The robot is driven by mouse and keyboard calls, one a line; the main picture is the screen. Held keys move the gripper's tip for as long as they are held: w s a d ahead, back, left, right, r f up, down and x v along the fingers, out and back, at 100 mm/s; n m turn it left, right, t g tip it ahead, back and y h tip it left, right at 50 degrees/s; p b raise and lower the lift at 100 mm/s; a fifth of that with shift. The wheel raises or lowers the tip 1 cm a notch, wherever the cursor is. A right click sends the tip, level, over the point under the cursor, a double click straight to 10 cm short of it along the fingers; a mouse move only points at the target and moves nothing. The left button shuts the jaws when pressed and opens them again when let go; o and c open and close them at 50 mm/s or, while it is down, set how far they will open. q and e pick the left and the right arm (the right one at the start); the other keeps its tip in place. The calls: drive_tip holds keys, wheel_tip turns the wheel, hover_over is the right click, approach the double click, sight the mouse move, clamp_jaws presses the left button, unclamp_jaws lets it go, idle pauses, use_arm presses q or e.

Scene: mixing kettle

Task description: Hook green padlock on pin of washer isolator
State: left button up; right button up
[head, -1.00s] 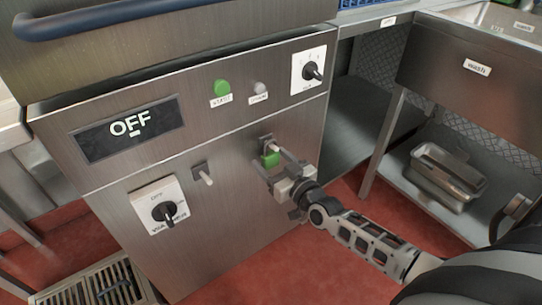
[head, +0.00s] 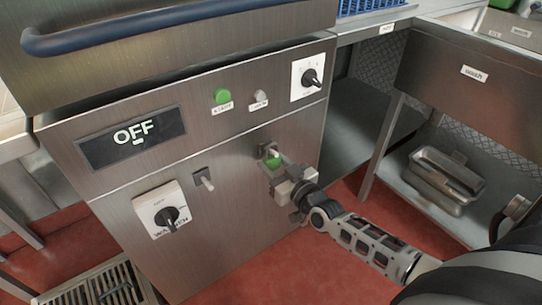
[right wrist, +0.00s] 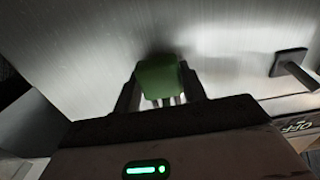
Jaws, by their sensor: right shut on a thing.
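The green padlock (head: 273,162) is at the front panel, right of the washer isolator. In the right wrist view the green padlock (right wrist: 160,78) fills the space between my fingertips. My right gripper (head: 276,170) is shut on it. A small bracket or pin (head: 267,149) sits just above the padlock; I cannot tell whether the shackle is around it. The washer isolator (head: 163,211) is a pale square plate with a black knob, at the lower left. A pin on a dark plate (head: 204,180) sticks out beside it; it also shows in the right wrist view (right wrist: 291,66). My left gripper is not in view.
Above are an OFF display (head: 133,138), a green button (head: 222,97), a grey button (head: 260,97) and another rotary switch (head: 308,77). A shelf with metal pans (head: 446,179) stands at the right. The panel between the padlock and the left pin is clear.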

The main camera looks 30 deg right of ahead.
sight(275, 165)
drive_tip(key=shift+s, duration=0.1)
drive_tip(key=shift+s+d+p, duration=0.15)
drive_tip(key=shift+s+p, duration=0.45)
drive_tip(key=shift+s, duration=0.55)
drive_tip(key=shift+s+d+p, duration=0.1)
drive_tip(key=shift+s+p, duration=0.45)
drive_tip(key=shift+s, duration=0.95)
